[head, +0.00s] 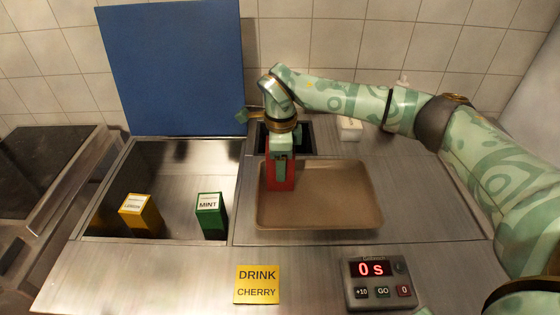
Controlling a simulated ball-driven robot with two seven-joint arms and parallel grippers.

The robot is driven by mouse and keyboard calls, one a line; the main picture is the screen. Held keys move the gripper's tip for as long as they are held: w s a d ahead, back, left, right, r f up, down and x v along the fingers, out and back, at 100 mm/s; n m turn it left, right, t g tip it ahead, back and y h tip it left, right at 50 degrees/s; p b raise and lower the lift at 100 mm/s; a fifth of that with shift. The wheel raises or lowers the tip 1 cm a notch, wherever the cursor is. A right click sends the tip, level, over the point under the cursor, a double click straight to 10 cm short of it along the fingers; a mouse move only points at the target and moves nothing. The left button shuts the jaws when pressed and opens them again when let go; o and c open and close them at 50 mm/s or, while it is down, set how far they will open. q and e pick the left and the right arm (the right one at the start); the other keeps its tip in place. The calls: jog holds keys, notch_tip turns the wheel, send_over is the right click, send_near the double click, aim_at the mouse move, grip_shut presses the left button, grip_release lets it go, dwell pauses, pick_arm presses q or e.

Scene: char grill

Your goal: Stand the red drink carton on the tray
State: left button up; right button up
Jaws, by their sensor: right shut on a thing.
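The red drink carton (271,176) is upright in my right gripper (281,165), which is shut on it from above. The gripper hides part of the carton's front and top. The carton is over the left rear part of the brown tray (335,195). I cannot tell whether its base touches the tray floor. The rest of the tray is empty. My left gripper is not in view.
A yellow carton (140,212) and a green MINT carton (210,213) stand in the sunken bin at left, below a raised blue lid (175,65). A DRINK CHERRY card (257,284) and a timer reading 0 s (378,283) are in front. A small white block (350,128) sits behind.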

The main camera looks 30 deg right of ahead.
jog(key=shift+r, duration=0.1)
jog(key=o, duration=1.2)
notch_tip(320, 180, up, 12)
jog(key=p, duration=0.2)
jog(key=shift+p, duration=0.3)
